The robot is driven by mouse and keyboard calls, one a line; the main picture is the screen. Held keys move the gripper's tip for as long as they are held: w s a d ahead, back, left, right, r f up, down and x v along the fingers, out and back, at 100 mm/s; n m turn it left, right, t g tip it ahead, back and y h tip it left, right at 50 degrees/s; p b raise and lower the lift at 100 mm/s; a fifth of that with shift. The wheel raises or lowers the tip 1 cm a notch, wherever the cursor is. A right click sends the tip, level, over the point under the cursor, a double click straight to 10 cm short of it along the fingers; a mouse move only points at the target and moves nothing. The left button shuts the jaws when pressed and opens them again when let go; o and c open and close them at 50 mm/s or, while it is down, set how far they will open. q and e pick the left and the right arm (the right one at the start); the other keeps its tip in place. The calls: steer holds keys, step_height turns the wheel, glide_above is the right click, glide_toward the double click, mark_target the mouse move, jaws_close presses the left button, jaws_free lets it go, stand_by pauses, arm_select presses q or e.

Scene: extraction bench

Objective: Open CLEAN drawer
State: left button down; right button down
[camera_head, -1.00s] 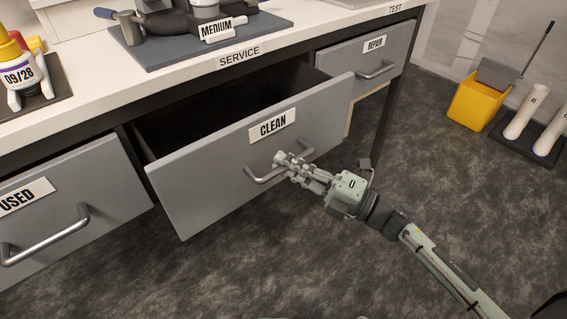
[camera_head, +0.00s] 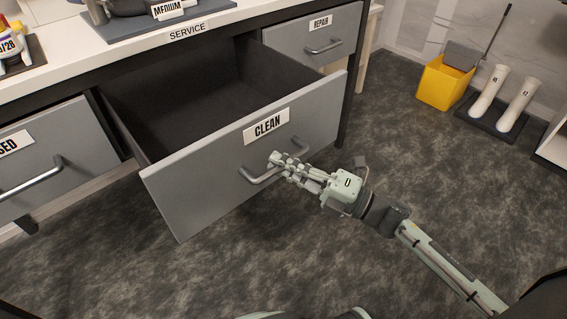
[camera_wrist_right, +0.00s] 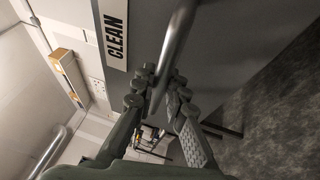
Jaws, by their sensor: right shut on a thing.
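The grey CLEAN drawer (camera_head: 215,185) stands well out from the bench, and its dark inside looks empty where I can see it. Its white CLEAN label (camera_head: 267,126) is on the front, above the metal bar handle (camera_head: 251,178). My right gripper (camera_head: 278,163) is shut on this handle near its middle. In the right wrist view the fingers of my right gripper (camera_wrist_right: 158,88) sit on both sides of the handle bar (camera_wrist_right: 175,45), with the CLEAN label (camera_wrist_right: 115,36) beside it. My left gripper is not in view.
The USED drawer (camera_head: 75,150) at left and the REPAIR drawer (camera_head: 335,52) at right are shut. A yellow bucket (camera_head: 443,85) and white boots (camera_head: 490,90) stand on the floor at right. Open carpet (camera_head: 330,240) lies in front of the drawer.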

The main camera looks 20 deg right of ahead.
steer(key=shift+s+d, duration=0.15)
steer(key=shift+s, duration=0.25)
steer(key=c, duration=1.5)
jaws_free()
steer(key=shift+c, duration=0.2)
steer(key=v, duration=1.2)
steer(key=shift+w+f, duration=0.1)
